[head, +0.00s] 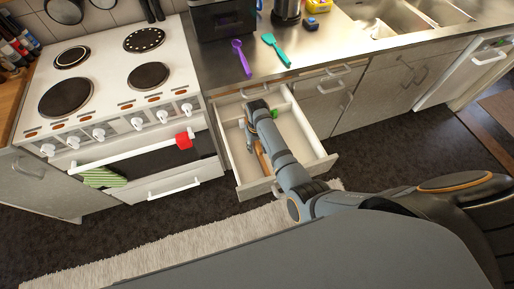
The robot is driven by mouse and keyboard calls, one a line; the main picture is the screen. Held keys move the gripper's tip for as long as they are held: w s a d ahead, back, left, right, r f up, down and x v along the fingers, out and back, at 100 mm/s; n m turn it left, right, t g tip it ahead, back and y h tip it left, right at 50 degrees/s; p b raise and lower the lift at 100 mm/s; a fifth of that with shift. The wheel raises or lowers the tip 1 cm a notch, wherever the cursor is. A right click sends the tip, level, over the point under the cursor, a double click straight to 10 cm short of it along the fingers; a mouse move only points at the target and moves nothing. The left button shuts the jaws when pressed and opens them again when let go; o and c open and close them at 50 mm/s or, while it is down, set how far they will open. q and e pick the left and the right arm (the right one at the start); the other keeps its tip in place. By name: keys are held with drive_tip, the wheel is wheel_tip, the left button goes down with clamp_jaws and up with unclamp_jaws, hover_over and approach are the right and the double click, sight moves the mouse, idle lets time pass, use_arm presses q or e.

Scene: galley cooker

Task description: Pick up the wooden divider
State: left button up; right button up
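An open drawer (317,147) with pale walls sticks out below the counter. A brown, wood-coloured long piece (262,160) lies inside it, partly hidden by my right arm; I cannot tell whether it is the wooden divider. A pale partition also seems to run inside the drawer, largely covered by the arm. My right gripper (250,138) reaches down into the drawer's left part, near the brown piece. Its fingers are small and partly hidden, so I cannot tell whether they are open or touch anything. My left gripper is not in view.
A white cooker (120,75) with a red item (184,140) and green striped cloth (104,177) on its rail stands left. The counter above holds a purple spoon (241,58) and teal spatula (276,50). Small green items (274,113) show in the drawer. The drawer's right part looks empty.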

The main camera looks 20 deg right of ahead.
wheel_tip(320, 180, down, 2)
drive_tip(key=shift+f, duration=0.1)
clamp_jaws()
idle(0.5)
wheel_tip(320, 180, up, 18)
drive_tip(key=p, duration=1.9)
